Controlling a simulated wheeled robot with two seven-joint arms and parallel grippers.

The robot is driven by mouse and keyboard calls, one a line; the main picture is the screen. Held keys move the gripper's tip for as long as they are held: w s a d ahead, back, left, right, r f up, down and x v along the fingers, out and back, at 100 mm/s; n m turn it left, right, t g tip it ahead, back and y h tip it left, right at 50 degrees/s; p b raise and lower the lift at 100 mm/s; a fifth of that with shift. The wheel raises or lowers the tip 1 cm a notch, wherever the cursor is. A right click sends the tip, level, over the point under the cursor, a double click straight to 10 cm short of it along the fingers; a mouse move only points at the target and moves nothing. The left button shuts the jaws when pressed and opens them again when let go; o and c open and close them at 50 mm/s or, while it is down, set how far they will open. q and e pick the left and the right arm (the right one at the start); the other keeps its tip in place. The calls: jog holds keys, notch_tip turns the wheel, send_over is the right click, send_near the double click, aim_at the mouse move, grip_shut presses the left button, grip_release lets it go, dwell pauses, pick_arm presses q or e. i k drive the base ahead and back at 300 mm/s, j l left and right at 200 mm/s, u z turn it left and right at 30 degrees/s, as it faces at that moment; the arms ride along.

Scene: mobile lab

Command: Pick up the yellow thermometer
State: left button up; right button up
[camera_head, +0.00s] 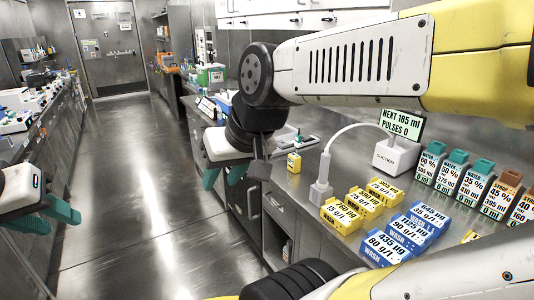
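A small yellow item (294,162) stands upright on the steel counter, close to its front edge. It may be the yellow thermometer, but it is too small to tell for sure. My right gripper (224,180) has two teal fingers spread apart with nothing between them. It hangs left of the yellow item, over the counter's front edge, clear of it in the picture. My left gripper (48,219) is at the far left edge, partly cut off. Its teal fingers are apart and empty, over the aisle side.
A white suction unit (395,156) has a hose to a grey holder (321,192). Labelled yellow blocks (343,215), blue wash blocks (383,247) and several water and syrup bottles (430,166) crowd the right counter. The aisle floor (150,190) is clear. My arm covers part of the counter.

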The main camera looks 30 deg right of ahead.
aim_at(295, 161)
jog(key=i+l+z, duration=0.1)
jog(key=i+z, duration=0.65)
jog(key=i+j+z, duration=0.1)
jog(key=i+z, duration=0.25)
jog(key=i+l, duration=0.1)
jog(key=i, duration=0.25)
